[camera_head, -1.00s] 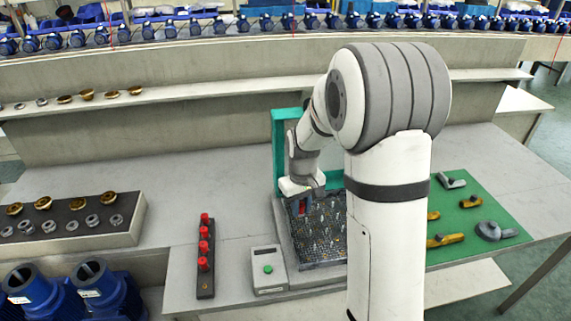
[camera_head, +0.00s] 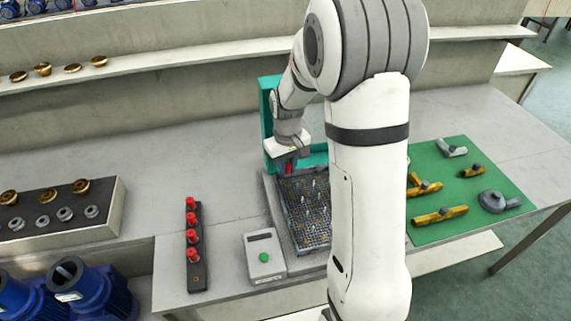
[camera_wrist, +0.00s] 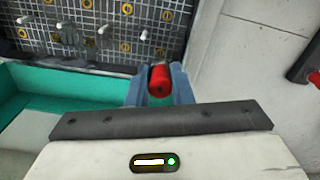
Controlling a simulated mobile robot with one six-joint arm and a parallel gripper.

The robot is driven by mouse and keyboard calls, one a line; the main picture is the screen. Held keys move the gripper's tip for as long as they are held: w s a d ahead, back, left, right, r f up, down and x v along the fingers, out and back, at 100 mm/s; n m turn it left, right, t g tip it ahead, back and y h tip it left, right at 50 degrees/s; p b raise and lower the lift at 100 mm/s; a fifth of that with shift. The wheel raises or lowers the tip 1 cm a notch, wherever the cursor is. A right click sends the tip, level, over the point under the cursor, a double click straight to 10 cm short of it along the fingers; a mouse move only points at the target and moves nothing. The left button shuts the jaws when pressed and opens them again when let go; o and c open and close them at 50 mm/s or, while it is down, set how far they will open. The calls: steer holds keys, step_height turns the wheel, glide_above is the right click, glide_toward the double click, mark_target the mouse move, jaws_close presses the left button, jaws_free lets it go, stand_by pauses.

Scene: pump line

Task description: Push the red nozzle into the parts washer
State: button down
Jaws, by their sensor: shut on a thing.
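My gripper (camera_wrist: 160,88) is shut on a red nozzle (camera_wrist: 160,80), which sits between its two blue-grey fingers in the wrist view. In the head view the red nozzle (camera_head: 289,168) shows as a small red patch under my gripper (camera_head: 289,170). It is over the back left part of the parts washer's dark grid tray (camera_head: 305,222). The washer has a green frame (camera_head: 267,115) behind and a grey rim. In the wrist view the grid (camera_wrist: 110,40) has several white pegs. I cannot tell whether the nozzle touches the grid. My arm hides the washer's right side.
A dark rack (camera_head: 196,270) with several red nozzles stands left of the washer. A grey control box (camera_head: 262,244) with a green button is at the washer's front left. A green mat (camera_head: 450,215) with brass and grey parts lies right. Blue pumps (camera_head: 75,290) stand front left.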

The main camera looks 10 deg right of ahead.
mark_target(288, 176)
steer(key=shift+f+b, duration=1.05)
steer(key=shift+f, duration=0.75)
steer(key=shift+s+f, duration=0.1)
steer(key=shift+f, duration=0.2)
steer(key=c, duration=1.2)
jaws_free()
steer(key=shift+r+p, duration=0.85)
steer(key=shift+r, duration=0.75)
steer(key=shift+a+r+p, duration=0.15)
steer(key=shift+r+p, duration=0.2)
steer(key=shift+r, duration=0.2)
steer(key=shift+r+p, duration=0.7)
steer(key=shift+r, duration=0.25)
